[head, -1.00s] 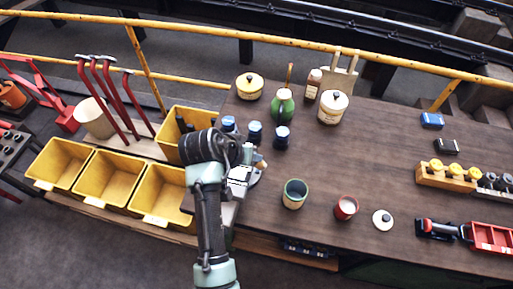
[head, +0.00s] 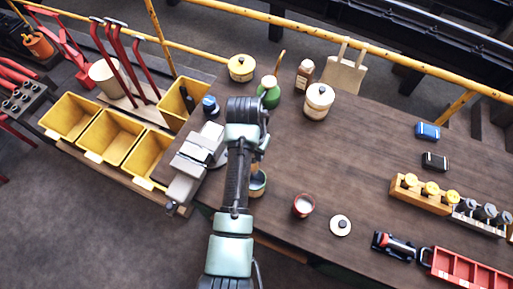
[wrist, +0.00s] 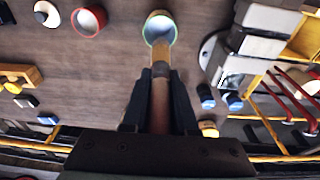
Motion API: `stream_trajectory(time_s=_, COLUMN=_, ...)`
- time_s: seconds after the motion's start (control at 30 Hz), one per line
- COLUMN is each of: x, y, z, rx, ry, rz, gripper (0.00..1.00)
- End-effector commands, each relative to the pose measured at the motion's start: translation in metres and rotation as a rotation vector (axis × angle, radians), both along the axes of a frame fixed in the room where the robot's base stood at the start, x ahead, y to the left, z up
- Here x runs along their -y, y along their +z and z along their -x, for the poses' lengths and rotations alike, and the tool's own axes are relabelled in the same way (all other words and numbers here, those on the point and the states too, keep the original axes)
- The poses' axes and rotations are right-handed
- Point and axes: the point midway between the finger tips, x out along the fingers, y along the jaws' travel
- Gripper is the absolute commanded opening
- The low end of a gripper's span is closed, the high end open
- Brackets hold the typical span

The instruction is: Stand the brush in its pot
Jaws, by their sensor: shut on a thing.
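The brush (wrist: 160,100) shows in the wrist view as a long wooden handle between the two dark fingers of my gripper (wrist: 161,76), which is shut on it. Its far end points at the green-rimmed pot (wrist: 159,30) and overlaps the pot's near rim; I cannot tell whether it is inside. In the head view the pot (head: 259,184) stands on the table just beyond my forearm, partly hidden by it. My gripper is hidden behind my arm there.
A grey vise-like block (head: 195,150) is left of my arm. A green jug (head: 270,92) and white lidded jar (head: 318,101) stand behind. The table's middle right is clear.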

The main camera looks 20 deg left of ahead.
Motion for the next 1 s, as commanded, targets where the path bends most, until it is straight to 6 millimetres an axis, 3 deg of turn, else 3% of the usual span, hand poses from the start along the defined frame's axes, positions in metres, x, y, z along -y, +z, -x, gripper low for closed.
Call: stream_trajectory(time_s=1.0, x=0.001, y=-0.085, z=0.0, rx=0.001, ry=-0.001, rz=0.001, gripper=0.0)
